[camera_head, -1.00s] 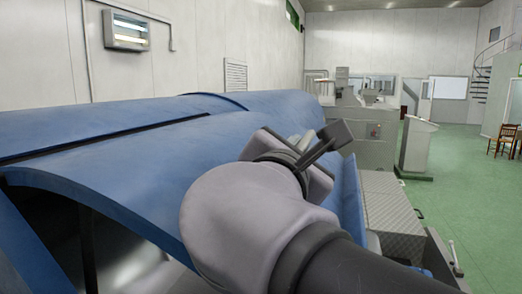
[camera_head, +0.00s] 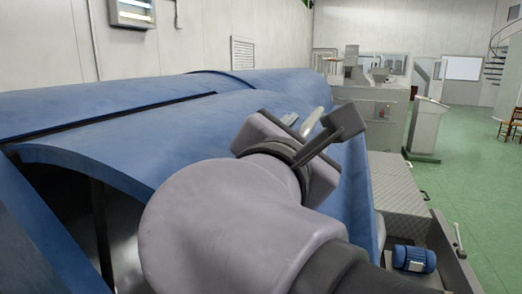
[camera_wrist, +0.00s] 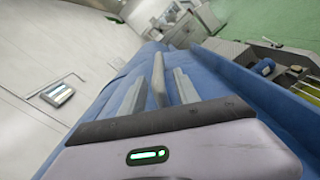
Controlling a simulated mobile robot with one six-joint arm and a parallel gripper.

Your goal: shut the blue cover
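The blue cover (camera_head: 150,150) is a large curved shell over the machine in the head view. It stands open, with a dark gap under its near edge. My gripper (camera_head: 338,128) is at the cover's right part, its dark fingers spread. A pale grey bar, which looks like a handle (camera_head: 312,122), shows just beyond it. In the wrist view my two fingers (camera_wrist: 158,95) are apart, with a grey bar (camera_wrist: 158,78) between them and gaps on both sides. The blue cover (camera_wrist: 228,80) lies below. I cannot tell whether the fingers touch the bar.
A blue motor (camera_head: 414,258) and a grey metal step plate (camera_head: 398,195) lie right of the cover. Grey machines (camera_head: 365,100) and a control stand (camera_head: 428,125) are farther back.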

